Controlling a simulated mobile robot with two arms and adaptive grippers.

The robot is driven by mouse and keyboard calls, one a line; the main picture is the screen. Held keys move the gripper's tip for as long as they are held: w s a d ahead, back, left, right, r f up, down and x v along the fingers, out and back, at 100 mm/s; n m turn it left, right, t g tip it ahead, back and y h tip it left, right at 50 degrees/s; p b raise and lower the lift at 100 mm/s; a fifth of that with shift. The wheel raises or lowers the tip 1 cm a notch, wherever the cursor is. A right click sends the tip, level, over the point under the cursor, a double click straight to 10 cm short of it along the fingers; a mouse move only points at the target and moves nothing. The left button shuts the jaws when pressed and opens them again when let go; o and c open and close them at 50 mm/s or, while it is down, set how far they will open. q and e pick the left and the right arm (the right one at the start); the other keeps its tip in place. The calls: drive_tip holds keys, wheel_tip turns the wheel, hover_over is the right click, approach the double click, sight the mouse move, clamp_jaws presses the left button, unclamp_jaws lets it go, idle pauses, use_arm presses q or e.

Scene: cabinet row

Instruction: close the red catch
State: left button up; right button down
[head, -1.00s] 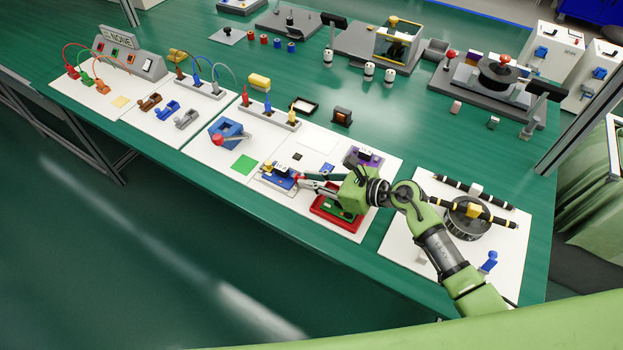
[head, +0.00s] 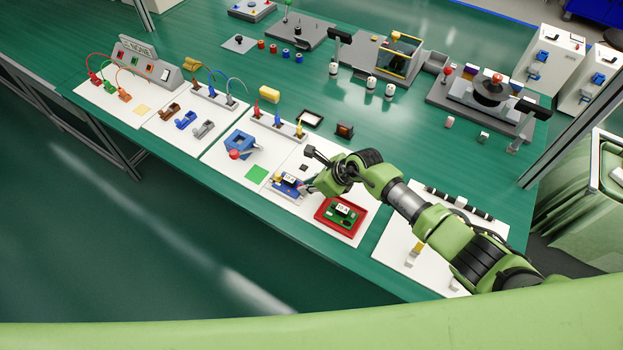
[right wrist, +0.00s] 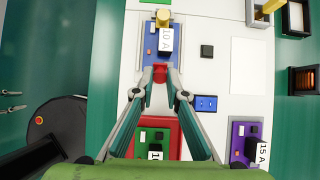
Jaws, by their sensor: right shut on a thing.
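The red catch (right wrist: 159,74) is at the near end of a blue holder (right wrist: 151,42) that carries a white block marked 10 A (right wrist: 166,39). In the right wrist view my right gripper (right wrist: 160,88) has its fingertips closed in on either side of the catch. In the head view the right gripper (head: 308,187) is low at the right end of the blue holder (head: 288,187). The catch is mostly hidden there by the fingers. I cannot tell the catch's exact angle. My left gripper does not show.
A red tray with a green board (head: 324,222) lies close to the right of the gripper. A purple holder (right wrist: 236,153) stands nearby in the wrist view. A blue block with a red knob (head: 241,143) and a green square (head: 256,174) are to the left.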

sight(299, 186)
drive_tip(key=shift+w+a+r+g+h, duration=0.25)
drive_tip(key=shift+w+g+h, duration=0.05)
drive_tip(key=shift+h, duration=0.1)
drive_tip(key=shift+w+a+f+h+b, duration=0.15)
drive_tip(key=shift+h+b, duration=0.15)
drive_tip(key=g+h+b, duration=0.1)
drive_tip(key=b, duration=0.4)
drive_tip(key=w+a+g+h+b, duration=0.1)
drive_tip(key=h+b, duration=0.1)
drive_tip(key=b, duration=0.3)
drive_tip(key=a+f+g+h+b, duration=0.1)
drive_tip(key=g+h+b, duration=0.1)
drive_tip(key=b, duration=0.4)
drive_tip(key=shift+w+f, duration=0.1)
drive_tip(key=shift+w, duration=0.05)
drive_tip(key=shift+a+b, duration=0.15)
drive_tip(key=shift+b, duration=0.5)
drive_tip(key=shift+r, duration=0.3)
drive_tip(key=c, duration=2)
unclamp_jaws()
